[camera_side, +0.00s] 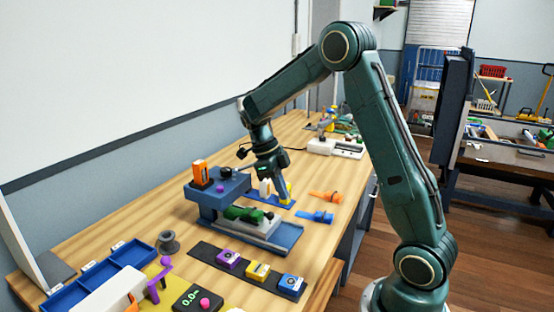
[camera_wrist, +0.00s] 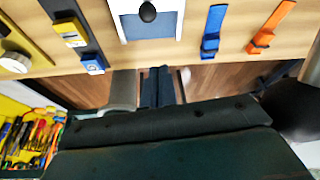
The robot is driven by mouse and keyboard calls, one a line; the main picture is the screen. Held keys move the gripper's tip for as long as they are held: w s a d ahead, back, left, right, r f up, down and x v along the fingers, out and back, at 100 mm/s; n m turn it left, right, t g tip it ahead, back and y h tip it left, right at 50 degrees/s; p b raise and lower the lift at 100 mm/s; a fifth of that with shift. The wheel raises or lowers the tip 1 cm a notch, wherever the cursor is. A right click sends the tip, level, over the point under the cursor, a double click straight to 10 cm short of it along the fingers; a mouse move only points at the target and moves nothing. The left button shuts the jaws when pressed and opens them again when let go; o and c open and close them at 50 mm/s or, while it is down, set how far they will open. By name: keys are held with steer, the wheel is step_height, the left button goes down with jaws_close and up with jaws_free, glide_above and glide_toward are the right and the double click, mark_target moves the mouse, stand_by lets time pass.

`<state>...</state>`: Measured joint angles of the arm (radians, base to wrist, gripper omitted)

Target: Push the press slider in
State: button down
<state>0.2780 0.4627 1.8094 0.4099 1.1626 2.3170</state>
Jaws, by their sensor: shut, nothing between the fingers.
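The press (camera_side: 205,199) is a blue-grey block on the bench in the side view. Its slider (camera_side: 262,229) is a pale plate sticking out of the press toward the bench's front edge, over a blue base (camera_side: 287,238). A green piece with dark parts (camera_side: 247,214) lies on the slider. In the wrist view, the white slider end (camera_wrist: 122,8) and blue base (camera_wrist: 150,27) show at the top, with a dark knob (camera_wrist: 147,12).
Blue (camera_side: 317,216) and orange (camera_side: 325,197) straps lie right of the press. A dark strip (camera_side: 208,252) with purple, yellow and blue blocks lies in front. A grey spool (camera_side: 169,243) and blue trays (camera_side: 103,275) stand left. A yellow piece (camera_side: 288,190) is close to my gripper.

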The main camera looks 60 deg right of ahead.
steer(key=v, duration=0.4)
steer(key=shift+r, duration=0.1)
steer(key=s+a+r+n+t, duration=0.5)
steer(key=s+a+r+n, duration=0.35)
steer(key=n, duration=0.85)
steer(key=s+a+n+t, duration=0.4)
steer(key=s+a+n, duration=0.3)
steer(key=n, duration=0.9)
steer(key=s+r, duration=0.1)
steer(key=s, duration=0.2)
steer(key=shift+n+t+y, duration=0.4)
